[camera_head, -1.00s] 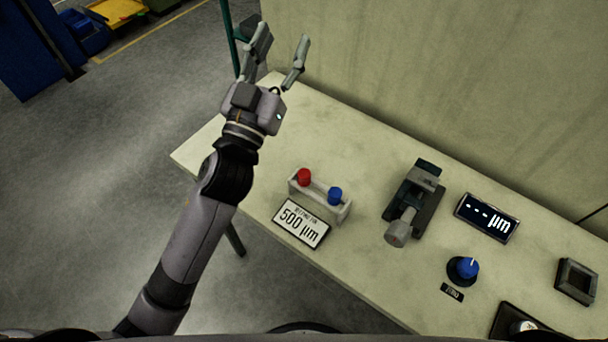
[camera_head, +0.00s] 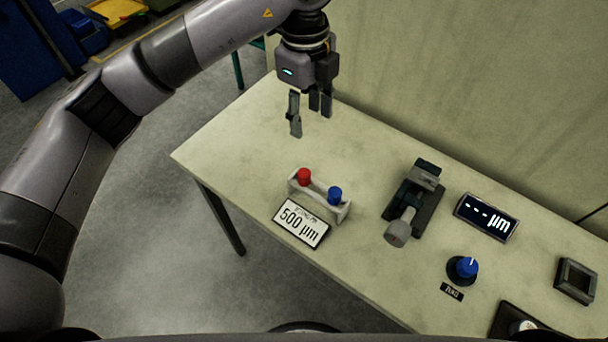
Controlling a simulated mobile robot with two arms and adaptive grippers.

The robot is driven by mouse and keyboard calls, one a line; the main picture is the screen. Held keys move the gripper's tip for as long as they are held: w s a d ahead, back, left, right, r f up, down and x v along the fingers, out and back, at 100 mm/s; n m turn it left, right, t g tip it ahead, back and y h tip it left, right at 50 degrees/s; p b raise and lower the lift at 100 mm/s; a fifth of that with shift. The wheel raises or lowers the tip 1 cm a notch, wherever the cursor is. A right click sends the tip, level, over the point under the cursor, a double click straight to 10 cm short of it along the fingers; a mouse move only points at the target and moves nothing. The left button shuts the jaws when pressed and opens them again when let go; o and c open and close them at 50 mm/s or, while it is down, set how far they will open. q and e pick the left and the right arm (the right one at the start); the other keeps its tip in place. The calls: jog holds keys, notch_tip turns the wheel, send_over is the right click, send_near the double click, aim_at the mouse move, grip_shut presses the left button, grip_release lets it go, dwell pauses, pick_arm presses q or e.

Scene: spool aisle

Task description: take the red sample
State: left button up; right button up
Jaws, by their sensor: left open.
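The red sample (camera_head: 304,175) stands in the left place of a small pale holder (camera_head: 318,203) on the table. A blue sample (camera_head: 335,195) stands in the same holder, to its right. My left gripper (camera_head: 309,120) points down above the table, beyond the red sample in the picture. Its fingers are apart, with nothing between them, and it does not touch the sample. My right gripper is not in view.
A sign reading 500 µm (camera_head: 301,223) lies in front of the holder. To the right are a dark clamp-like device (camera_head: 415,200), a display (camera_head: 487,217), a blue knob (camera_head: 463,269) and a square frame (camera_head: 576,280). The table's left end (camera_head: 215,150) is clear.

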pick_arm(q)
jog(key=p, duration=0.4)
send_over(304, 173)
jog(key=w, duration=0.1)
notch_tip(304, 173, down, 12)
jog(key=shift+r, duration=0.15)
jog(key=shift+s+f, duration=0.2)
jog(key=shift+f, duration=0.35)
jog(key=f, duration=0.1)
jog(key=f+p, duration=0.2)
jog(key=shift+s+f, duration=0.3)
jog(key=shift+f, duration=0.4)
jog(key=shift+c, duration=0.3)
jog(key=c, duration=1.1)
